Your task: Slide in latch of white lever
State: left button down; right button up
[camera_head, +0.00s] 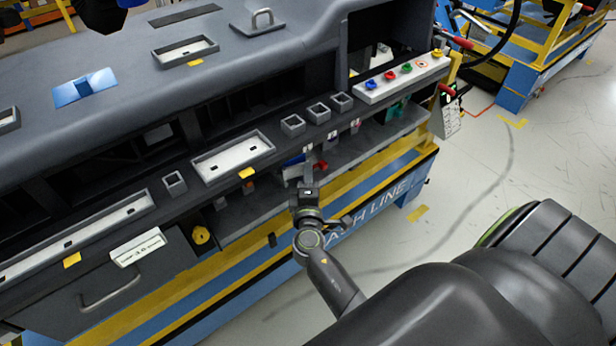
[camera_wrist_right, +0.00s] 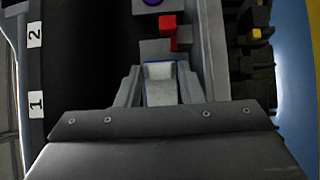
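A white lever (camera_wrist_right: 160,70) with a blue edge shows in the wrist view, beside the label "1" (camera_wrist_right: 36,103). My right gripper (camera_wrist_right: 161,80) has one finger on each side of it. The fingers are apart and close to the lever's sides; whether they press on it is unclear. In the head view my right gripper (camera_head: 308,186) is at the front of the dashboard module (camera_head: 230,75), below the label "1" (camera_head: 307,149). There the gripper hides most of the white lever. No latch can be made out.
A red part (camera_wrist_right: 168,28) is just beyond the white lever; red also shows beside my gripper in the head view (camera_head: 321,166). A panel with coloured knobs (camera_head: 403,76) stands at the right. A drawer handle (camera_head: 110,290) is at lower left. The floor (camera_head: 520,150) at right is clear.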

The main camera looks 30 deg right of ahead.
jog(key=shift+w+d+n+t+y, duration=0.2)
jog(key=shift+n+t+y, duration=0.15)
jog(key=shift+n+y, duration=0.15)
jog(key=shift+w+d+n+t+y, duration=0.2)
jog(key=shift+n+t+y, duration=0.2)
jog(key=shift+y, duration=0.2)
pick_arm(q)
jog(key=shift+w+f, duration=0.15)
jog(key=shift+f, duration=0.05)
pick_arm(e)
jog(key=shift+w+d+n+t+y, duration=0.1)
jog(key=shift+w+n+t+y, duration=0.1)
jog(key=shift+n+y, duration=0.3)
jog(key=shift+w+d+n+t+y, duration=0.1)
jog(key=shift+n+t+y, duration=0.1)
jog(key=shift+y, duration=0.5)
pick_arm(q)
jog(key=shift+d, duration=0.1)
pick_arm(e)
jog(key=shift+a, duration=0.1)
jog(key=o, duration=0.7)
jog(key=shift+o, duration=0.2)
